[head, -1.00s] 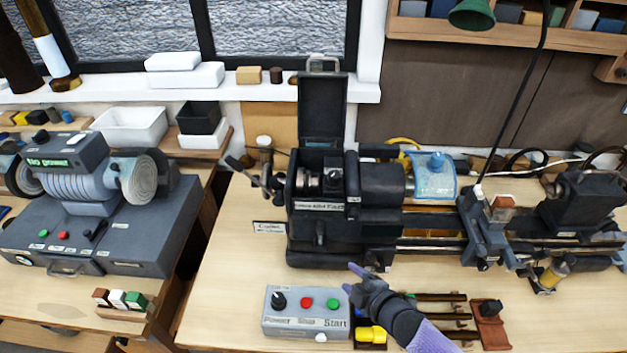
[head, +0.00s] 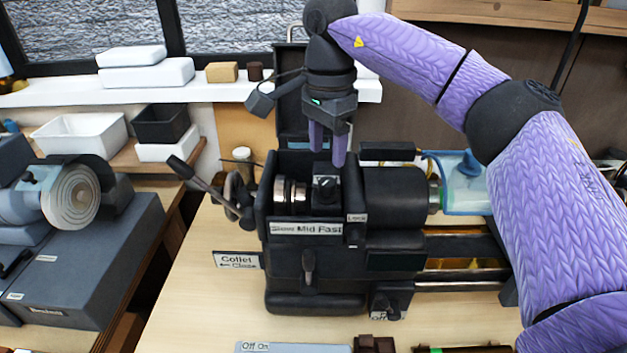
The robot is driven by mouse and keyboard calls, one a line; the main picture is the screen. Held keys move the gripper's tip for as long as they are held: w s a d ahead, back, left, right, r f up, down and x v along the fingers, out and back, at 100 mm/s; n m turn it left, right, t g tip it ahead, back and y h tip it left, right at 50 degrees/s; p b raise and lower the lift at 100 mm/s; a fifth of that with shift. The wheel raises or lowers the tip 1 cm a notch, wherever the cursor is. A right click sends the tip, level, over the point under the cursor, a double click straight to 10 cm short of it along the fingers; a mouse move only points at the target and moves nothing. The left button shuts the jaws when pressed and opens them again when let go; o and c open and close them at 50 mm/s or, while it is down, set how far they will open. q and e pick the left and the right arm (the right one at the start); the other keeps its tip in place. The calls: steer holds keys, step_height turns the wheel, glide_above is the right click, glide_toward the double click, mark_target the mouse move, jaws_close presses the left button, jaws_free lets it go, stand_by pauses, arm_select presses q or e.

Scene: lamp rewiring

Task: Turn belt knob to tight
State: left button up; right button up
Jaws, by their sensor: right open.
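The black lathe headstock (head: 318,275) stands in the middle of the head view with its top cover (head: 290,110) raised. Inside the opening, a silvery stepped pulley (head: 290,192) shows beside a small black knob-like block (head: 326,187); I cannot tell for sure that this is the belt knob or how it is set. A label below reads "Slow Mid Fast", and a small label to its right is hard to read. My right gripper (head: 328,150) points down just above the block, its two purple fingers apart and empty. My left gripper is out of view.
A lever with a dark handle (head: 187,171) sticks out at the headstock's left. A blue-framed clear guard (head: 462,185) stands to the right, partly behind my arm. The grey control box (head: 290,348) lies at the front edge.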

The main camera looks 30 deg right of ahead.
mark_target(326, 181)
step_height(326, 181, down, 6)
steer(key=shift+f, duration=0.1)
jaws_close()
